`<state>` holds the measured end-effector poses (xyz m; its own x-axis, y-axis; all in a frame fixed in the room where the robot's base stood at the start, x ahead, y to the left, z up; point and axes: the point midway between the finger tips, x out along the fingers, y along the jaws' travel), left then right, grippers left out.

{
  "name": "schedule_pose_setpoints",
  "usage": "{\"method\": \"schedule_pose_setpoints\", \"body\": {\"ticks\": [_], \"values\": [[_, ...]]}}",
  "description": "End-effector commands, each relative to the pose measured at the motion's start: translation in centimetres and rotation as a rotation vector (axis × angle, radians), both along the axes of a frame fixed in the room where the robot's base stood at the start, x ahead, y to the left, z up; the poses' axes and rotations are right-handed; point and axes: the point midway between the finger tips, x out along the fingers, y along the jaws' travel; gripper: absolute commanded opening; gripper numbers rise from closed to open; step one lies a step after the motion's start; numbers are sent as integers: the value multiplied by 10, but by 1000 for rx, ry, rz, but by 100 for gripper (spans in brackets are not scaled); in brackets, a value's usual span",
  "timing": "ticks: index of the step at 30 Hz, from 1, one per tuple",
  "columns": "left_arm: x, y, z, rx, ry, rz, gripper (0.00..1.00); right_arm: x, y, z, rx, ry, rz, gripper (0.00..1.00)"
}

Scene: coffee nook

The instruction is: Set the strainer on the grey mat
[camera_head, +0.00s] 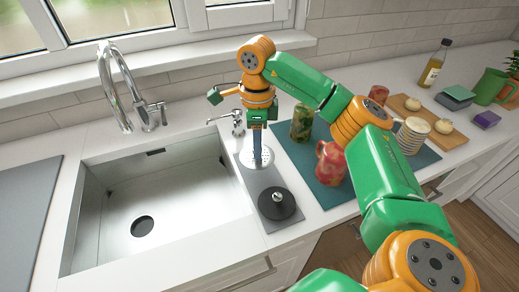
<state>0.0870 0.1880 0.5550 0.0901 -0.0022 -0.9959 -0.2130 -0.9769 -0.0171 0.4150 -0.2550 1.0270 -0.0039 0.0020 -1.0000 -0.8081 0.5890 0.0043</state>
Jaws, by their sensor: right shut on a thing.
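The strainer (257,158) is a round, pale metal disc with small holes and an upright blue handle. It appears over the far end of the grey mat (273,226), a narrow strip on the counter right of the sink. I cannot tell whether the disc touches the mat. My right gripper (257,124) points down and is shut on the top of the strainer's handle, which hides its fingertips partly. My left gripper is not in view.
A black lid-like disc with a knob (277,203) sits on the near part of the grey mat. The sink (150,200) is to the left, with a soap dispenser (238,122) behind. A red patterned mug (331,162) and a green patterned cup (301,122) stand on a teal mat (312,184) to the right.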

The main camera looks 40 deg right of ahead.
Motion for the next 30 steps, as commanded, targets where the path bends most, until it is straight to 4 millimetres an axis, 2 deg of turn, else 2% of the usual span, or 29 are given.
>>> {"method": "schedule_pose_setpoints", "body": {"ticks": [2,6,9,19,20,23,30], "values": [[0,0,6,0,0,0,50,5,-3,-5,0,2,-1,0],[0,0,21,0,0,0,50,8,-7,-28,-1,3,2,0],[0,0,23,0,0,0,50,8,-7,-41,-2,0,2,0],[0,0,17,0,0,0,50,9,-7,-47,0,-2,2,0],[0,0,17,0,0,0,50,9,-7,-47,-1,-3,2,32],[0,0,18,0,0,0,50,9,-6,-46,0,-2,2,59],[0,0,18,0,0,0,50,9,-6,-46,0,-2,2,60]]}}
